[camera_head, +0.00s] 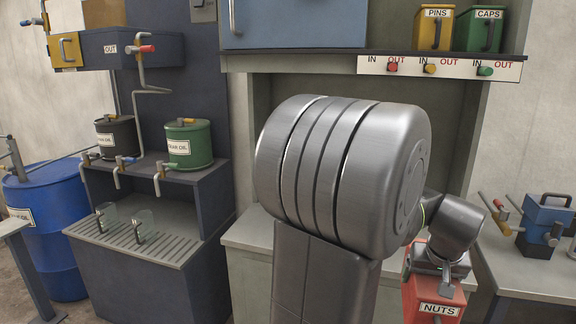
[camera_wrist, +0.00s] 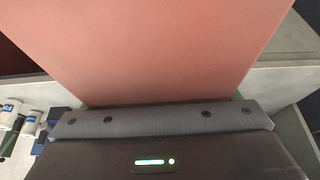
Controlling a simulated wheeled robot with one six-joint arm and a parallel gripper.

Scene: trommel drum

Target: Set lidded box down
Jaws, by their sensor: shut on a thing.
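A red box (camera_head: 432,300) labelled NUTS is at the lower right of the head view, below the end of my arm. My gripper (camera_head: 436,264) is shut on the red box, at its top. In the wrist view the box's red surface (camera_wrist: 150,50) fills most of the upper picture, right against my gripper (camera_wrist: 165,118). The fingertips are hidden, and the box's lower part is cut off by the head view's bottom edge. I cannot tell whether its base touches anything.
A pale counter (camera_head: 252,232) runs behind my arm. A shelf above holds a yellow PINS box (camera_head: 430,30) and a green CAPS box (camera_head: 478,32). A blue box with levers (camera_head: 545,222) stands on the right counter. Oil cans (camera_head: 190,143) stand at left.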

